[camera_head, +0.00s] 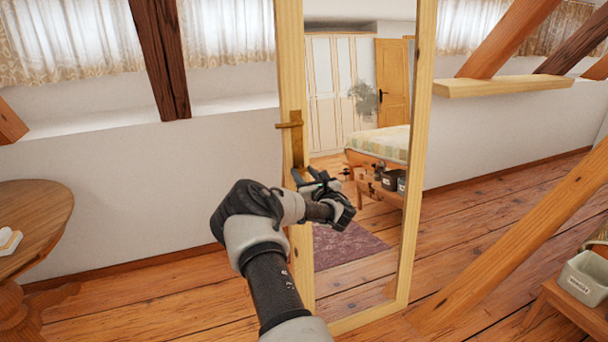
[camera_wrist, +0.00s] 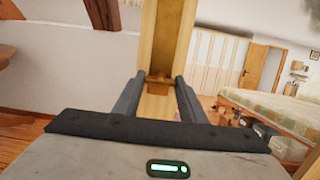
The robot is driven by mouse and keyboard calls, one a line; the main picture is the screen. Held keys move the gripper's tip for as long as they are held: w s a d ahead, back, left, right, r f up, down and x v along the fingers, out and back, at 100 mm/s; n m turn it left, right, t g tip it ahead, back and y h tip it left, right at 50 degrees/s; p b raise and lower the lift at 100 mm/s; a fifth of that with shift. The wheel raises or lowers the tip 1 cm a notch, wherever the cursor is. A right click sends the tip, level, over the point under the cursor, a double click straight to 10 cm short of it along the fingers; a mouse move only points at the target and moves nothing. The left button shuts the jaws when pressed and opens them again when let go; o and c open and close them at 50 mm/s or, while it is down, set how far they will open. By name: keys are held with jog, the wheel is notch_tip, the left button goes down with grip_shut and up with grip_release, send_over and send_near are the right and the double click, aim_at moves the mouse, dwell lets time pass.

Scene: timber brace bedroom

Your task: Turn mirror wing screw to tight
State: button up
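The tall mirror (camera_head: 417,130) has a pale timber frame. A brown fitting, which looks like the wing screw (camera_head: 290,125), sits on its left upright, with a short crossbar lying nearly level over a vertical plate. My gripper (camera_head: 322,184) is in front of the mirror, lower than the crossbar and near the plate's lower end. In the wrist view my gripper (camera_wrist: 159,78) has its two dark fingers apart on either side of the upright. A brown piece of the fitting (camera_wrist: 158,80) shows between the fingertips. I cannot tell whether they touch it.
A round wooden table (camera_head: 45,215) stands at the left. A slanted timber brace (camera_head: 520,235) crosses the right side, near a low bench with a grey bin (camera_head: 585,277). A wooden shelf (camera_head: 500,87) is on the low wall. The mirror glass reflects a bed and a door.

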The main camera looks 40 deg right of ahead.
dwell(0.3)
jog(key=m+b, duration=0.1)
jog(key=m, duration=0.5)
jog(key=m+g+h+b, duration=0.1)
jog(key=m+b, duration=0.1)
jog(key=m, duration=0.4)
jog(key=m+g+b, duration=0.1)
jog(key=m+b, duration=0.1)
jog(key=m, duration=0.4)
jog(key=shift+r+m+h, duration=0.15)
jog(key=shift+m+h, duration=0.15)
jog(key=shift+m, duration=0.1)
jog(key=m, duration=0.4)
jog(key=shift+r, duration=0.1)
jog(key=m+y+p, duration=0.1)
jog(key=m+p, duration=0.1)
jog(key=m, duration=0.2)
jog(key=shift+r+m+g, duration=0.1)
jog(key=shift+m+g, duration=0.2)
jog(key=m+p, duration=0.3)
jog(key=m, duration=0.1)
jog(key=shift+m+y+p, duration=0.7)
jog(key=shift+m+p, duration=0.5)
jog(key=shift+m, duration=0.5)
